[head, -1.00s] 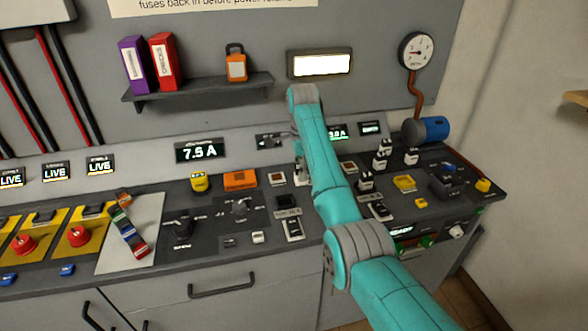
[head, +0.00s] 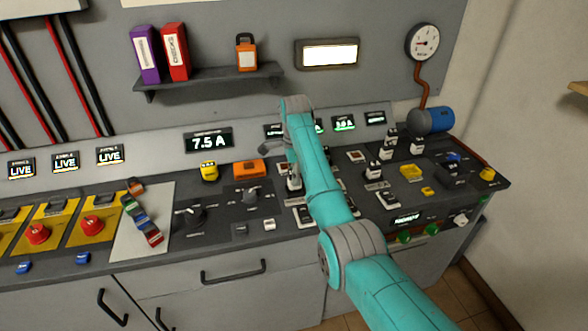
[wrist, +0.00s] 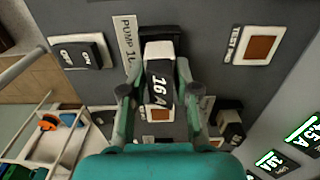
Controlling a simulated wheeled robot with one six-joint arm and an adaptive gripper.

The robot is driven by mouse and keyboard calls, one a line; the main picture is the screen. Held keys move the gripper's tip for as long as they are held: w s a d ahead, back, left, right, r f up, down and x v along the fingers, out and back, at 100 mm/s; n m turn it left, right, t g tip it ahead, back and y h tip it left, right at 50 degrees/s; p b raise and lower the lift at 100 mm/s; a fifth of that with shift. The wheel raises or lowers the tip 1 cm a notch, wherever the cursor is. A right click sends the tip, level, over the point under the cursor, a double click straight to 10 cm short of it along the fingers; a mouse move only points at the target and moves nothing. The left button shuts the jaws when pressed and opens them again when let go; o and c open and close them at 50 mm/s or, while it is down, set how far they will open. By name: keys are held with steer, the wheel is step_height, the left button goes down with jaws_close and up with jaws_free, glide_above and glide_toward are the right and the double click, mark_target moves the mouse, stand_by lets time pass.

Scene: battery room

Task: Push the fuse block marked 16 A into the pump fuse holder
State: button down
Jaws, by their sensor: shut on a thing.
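The fuse block marked 16 A (wrist: 160,85), dark with a pale end, is between the fingers of my gripper (wrist: 160,98) in the wrist view. My gripper is shut on it. A black part, seemingly the pump fuse holder (wrist: 148,32), shows just beyond the block's pale end, beside a label reading PUMP (wrist: 127,42). The block hides most of that holder, and I cannot tell whether they touch or how deep the block sits. In the head view my gripper (head: 293,182) is low over the panel, left of my forearm, and its fingertips are too small to make out.
A black-and-white switch (wrist: 80,52) lies left of the label, and a brown square labelled TEST (wrist: 258,46) lies right. Other block-like parts (wrist: 231,128) stand near my right finger. In the head view, an orange box (head: 250,168) and a yellow part (head: 209,171) stand to the left.

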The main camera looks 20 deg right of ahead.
steer(key=shift+f, duration=0.5)
steer(key=shift+f, duration=0.55)
stand_by(1.0)
steer(key=c, duration=1.1)
jaws_free()
steer(key=shift+c, duration=0.2)
